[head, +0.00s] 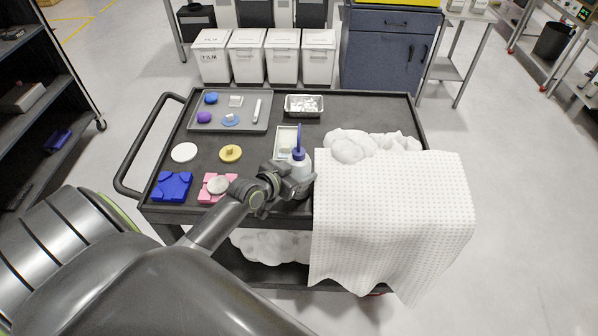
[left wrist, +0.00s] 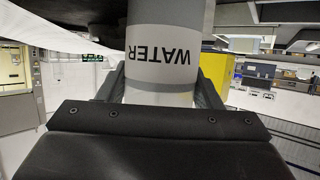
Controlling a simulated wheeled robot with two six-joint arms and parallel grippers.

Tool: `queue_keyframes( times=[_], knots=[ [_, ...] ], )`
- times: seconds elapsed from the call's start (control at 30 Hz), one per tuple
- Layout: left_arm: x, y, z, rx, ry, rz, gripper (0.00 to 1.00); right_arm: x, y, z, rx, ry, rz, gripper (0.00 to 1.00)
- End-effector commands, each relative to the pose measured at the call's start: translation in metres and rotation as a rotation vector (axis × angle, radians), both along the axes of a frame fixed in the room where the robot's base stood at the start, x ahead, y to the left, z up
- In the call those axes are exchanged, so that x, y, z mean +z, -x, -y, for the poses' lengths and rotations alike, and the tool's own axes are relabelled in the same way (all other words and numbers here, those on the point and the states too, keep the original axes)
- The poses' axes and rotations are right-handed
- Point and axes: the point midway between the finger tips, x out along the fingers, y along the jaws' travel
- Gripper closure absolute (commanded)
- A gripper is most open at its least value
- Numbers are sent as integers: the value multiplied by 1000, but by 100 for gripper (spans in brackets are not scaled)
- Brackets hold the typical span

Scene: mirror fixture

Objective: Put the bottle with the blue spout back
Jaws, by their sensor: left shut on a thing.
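The bottle with the blue spout (head: 299,158) is upright over the front middle of the black cart (head: 265,133). Its white body shows behind my left gripper (head: 288,185), which is shut on it. In the left wrist view the bottle (left wrist: 160,50) sits between the two fingers, with the word WATER upside down on its label. I cannot tell whether its base touches the cart top, as the gripper and arm hide part of it. My right gripper is in neither view.
A white cloth (head: 395,215) drapes over the cart's right front. A grey tray (head: 240,122) with small parts, a metal tray (head: 304,113), a blue block (head: 172,187), a pink block (head: 208,194), a yellow disc (head: 230,153) and a white disc (head: 184,152) are on the cart.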

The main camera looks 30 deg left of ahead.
Motion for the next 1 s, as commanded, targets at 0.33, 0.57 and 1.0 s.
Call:
queue_keyframes(
  times=[0.33, 0.57, 1.0],
  knots=[
    [-4, -1, 0, 0, 0, 4, 51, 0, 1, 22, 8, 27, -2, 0],
    [-7, 0, 0, 1, -1, 1, 21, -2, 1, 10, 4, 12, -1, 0],
    [-3, 4, -1, 1, -1, 0, 19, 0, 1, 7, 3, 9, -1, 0]
  ],
)
